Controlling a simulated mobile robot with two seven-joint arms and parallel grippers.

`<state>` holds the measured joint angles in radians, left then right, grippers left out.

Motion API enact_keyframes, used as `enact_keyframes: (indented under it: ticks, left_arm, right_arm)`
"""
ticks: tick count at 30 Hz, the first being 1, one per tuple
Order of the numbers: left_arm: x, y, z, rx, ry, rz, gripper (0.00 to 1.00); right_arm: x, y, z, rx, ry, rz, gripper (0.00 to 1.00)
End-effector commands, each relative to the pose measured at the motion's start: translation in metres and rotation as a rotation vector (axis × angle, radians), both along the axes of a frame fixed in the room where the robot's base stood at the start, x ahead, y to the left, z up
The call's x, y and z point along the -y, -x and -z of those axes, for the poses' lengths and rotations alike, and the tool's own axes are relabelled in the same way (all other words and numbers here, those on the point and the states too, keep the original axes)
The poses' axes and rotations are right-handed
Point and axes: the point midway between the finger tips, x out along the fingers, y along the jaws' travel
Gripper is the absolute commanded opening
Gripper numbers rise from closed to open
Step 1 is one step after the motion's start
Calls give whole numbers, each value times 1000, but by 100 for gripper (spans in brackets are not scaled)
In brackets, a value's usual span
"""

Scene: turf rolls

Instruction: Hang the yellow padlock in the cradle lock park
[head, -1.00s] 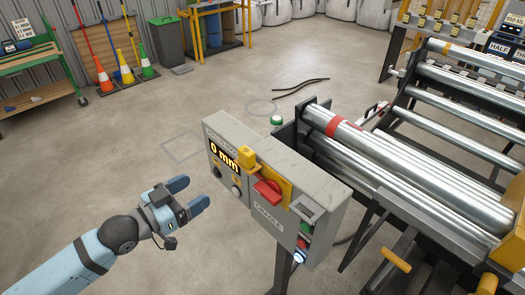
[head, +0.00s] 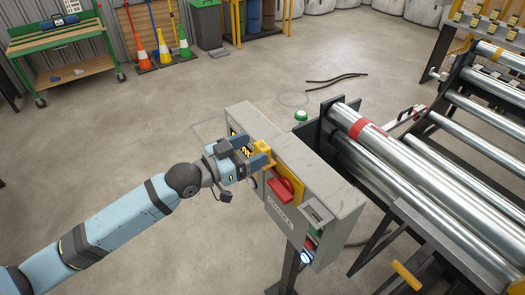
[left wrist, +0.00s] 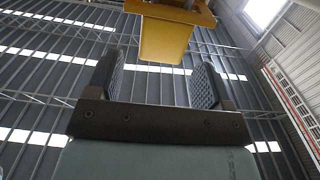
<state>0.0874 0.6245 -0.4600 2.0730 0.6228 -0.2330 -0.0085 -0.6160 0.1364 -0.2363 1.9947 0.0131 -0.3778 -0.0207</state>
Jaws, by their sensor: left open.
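The yellow padlock (head: 263,147) is at the upper left end of a yellow plate (head: 297,190) on the grey control box marked CRADLE, beside a red handle (head: 280,190). My left gripper (head: 256,154) is open, its fingers at the padlock and partly covering it. In the left wrist view a yellow block, apparently the padlock (left wrist: 164,42), sits ahead between the two open fingers (left wrist: 158,82), with a gap to the palm. I cannot tell whether the fingers touch it. I cannot pick out a separate lock park. My right gripper is not in view.
The grey control box (head: 343,203) stands on a post, with a green and a red button and a lit white one on its lower right. Steel rollers (head: 420,190) on a dark frame stand close to its right. The floor to the left is open.

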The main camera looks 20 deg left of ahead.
Motion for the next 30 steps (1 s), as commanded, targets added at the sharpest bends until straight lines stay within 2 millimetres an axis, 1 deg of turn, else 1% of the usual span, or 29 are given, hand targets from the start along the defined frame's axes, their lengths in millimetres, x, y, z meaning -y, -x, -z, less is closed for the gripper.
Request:
enact_keyframes:
  ticks: [5, 8, 12, 20, 21, 22, 28, 30]
  left_arm:
    - [11, -14, 0, 0, 2, 0, 74]
    - [21, -26, 2, 0, 2, -1, 74]
    - [31, -39, 4, 0, 0, 1, 74]
    - [33, -41, 6, 0, 0, 1, 74]
    - [33, -41, 6, 0, 0, 1, 72]
    - [33, -41, 6, 0, 0, 1, 65]
    - [33, -41, 6, 0, 0, 1, 19]
    - [33, -41, 5, 1, 1, 1, 18]
  right_arm:
    - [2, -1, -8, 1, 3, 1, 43]
    - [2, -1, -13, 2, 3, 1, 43]
    - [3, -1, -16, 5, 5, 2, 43]
    - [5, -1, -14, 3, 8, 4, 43]
    - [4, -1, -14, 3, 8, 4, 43]
    - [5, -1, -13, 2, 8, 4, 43]
    - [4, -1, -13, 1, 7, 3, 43]
    - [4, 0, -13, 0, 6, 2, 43]
